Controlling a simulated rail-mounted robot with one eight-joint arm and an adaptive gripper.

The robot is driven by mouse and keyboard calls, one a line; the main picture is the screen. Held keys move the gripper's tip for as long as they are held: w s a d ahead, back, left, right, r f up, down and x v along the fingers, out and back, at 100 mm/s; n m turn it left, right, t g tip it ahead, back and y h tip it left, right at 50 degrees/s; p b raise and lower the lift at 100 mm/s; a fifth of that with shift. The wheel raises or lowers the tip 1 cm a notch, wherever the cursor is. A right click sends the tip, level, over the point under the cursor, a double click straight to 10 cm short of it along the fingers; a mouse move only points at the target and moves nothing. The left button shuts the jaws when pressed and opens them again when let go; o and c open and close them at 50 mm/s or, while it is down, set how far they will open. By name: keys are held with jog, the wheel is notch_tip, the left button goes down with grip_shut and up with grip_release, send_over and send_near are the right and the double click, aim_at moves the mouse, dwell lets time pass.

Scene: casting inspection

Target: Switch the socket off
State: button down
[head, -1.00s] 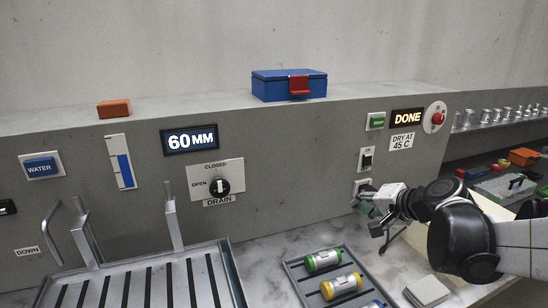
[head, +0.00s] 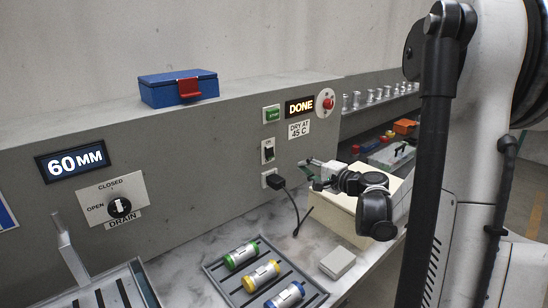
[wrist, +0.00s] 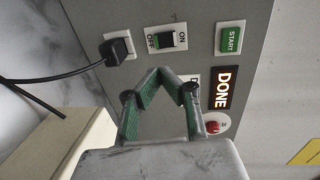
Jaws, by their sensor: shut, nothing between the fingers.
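The socket switch (head: 268,151) is a rocker on a white plate on the grey panel, marked ON above. In the wrist view the switch (wrist: 165,39) lies just beyond my fingertips, with OFF at the left and ON at the right; green shows on its OFF side. The socket (head: 268,178) below it holds a black plug (head: 277,182), also clear in the wrist view (wrist: 118,50). My gripper (head: 306,170) is shut and empty, right of the plug and apart from the panel. Its fingertips (wrist: 160,72) meet in the wrist view.
A green START button (head: 271,114), a DONE display (head: 299,107) and a red knob (head: 328,102) sit nearby on the panel. A cream box (head: 345,215) stands below my gripper. The plug's cord (head: 294,211) hangs to the bench. A tray (head: 215,268) holds coloured cylinders.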

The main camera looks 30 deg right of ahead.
aim_at(271, 156)
jog(key=shift+w, duration=0.1)
jog(key=x, duration=1.3)
jog(key=shift+w+a+f, duration=0.1)
jog(key=shift+w+a, duration=0.05)
jog(key=shift+w, duration=0.2)
jog(key=shift+w, duration=0.1)
jog(key=shift+w+f, duration=0.1)
jog(key=shift+f, duration=0.05)
jog(key=s+d+f+b, duration=0.1)
jog(key=s+d+b, duration=0.1)
jog(key=s, duration=1.1)
jog(key=shift+s+d+f, duration=0.3)
jog(key=shift+d+f, duration=0.1)
jog(key=shift+d, duration=0.1)
jog(key=shift+a, duration=0.1)
